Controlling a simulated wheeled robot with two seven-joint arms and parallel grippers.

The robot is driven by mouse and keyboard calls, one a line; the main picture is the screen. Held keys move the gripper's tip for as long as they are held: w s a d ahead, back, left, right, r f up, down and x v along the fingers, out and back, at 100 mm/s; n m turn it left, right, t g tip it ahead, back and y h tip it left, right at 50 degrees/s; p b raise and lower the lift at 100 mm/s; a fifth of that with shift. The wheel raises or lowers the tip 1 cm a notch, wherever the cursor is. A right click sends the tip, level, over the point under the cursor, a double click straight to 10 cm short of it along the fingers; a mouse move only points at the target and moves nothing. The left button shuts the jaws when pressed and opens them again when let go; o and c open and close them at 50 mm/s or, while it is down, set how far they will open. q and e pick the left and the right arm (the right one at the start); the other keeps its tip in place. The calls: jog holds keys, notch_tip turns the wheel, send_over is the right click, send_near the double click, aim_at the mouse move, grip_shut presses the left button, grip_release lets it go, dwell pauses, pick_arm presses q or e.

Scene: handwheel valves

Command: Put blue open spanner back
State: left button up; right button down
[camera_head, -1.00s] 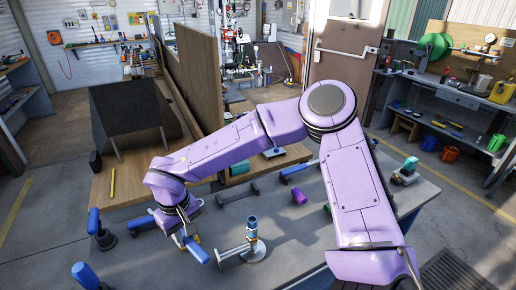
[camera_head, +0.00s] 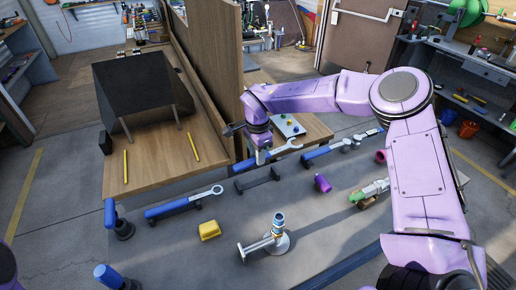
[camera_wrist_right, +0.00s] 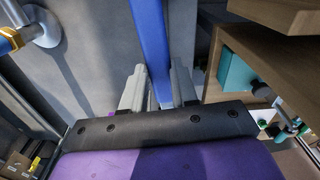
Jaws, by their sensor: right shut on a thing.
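My right gripper (camera_head: 261,160) is shut on the handle of the blue open spanner (camera_head: 249,162). The spanner's silver open jaw points right in the head view. In the right wrist view the blue handle (camera_wrist_right: 150,30) runs between the two grey fingers (camera_wrist_right: 155,88). A dark, empty holder (camera_head: 258,181) is on the grey table just below the spanner in the picture. The spanner looks raised, but I cannot tell the gap. My left gripper is out of view.
A blue ring spanner (camera_head: 183,203) lies on a holder at left. Another blue-handled tool (camera_head: 325,152) is at right. A small valve (camera_head: 278,238) stands in front, beside a yellow block (camera_head: 209,230). A wooden panel (camera_head: 213,75) and a box with buttons (camera_head: 289,126) are behind.

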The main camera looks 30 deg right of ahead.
jog(key=shift+w+d+m, duration=0.25)
jog(key=shift+m, duration=0.45)
jog(key=shift+a+r, duration=0.1)
jog(key=shift+a, duration=0.1)
jog(key=shift+f+b, duration=1.6)
jog(key=shift+f, duration=1.9)
jog(key=shift+f+b, duration=0.6)
jog(key=shift+f, duration=0.5)
jog(key=shift+c, duration=1.5)
grip_release()
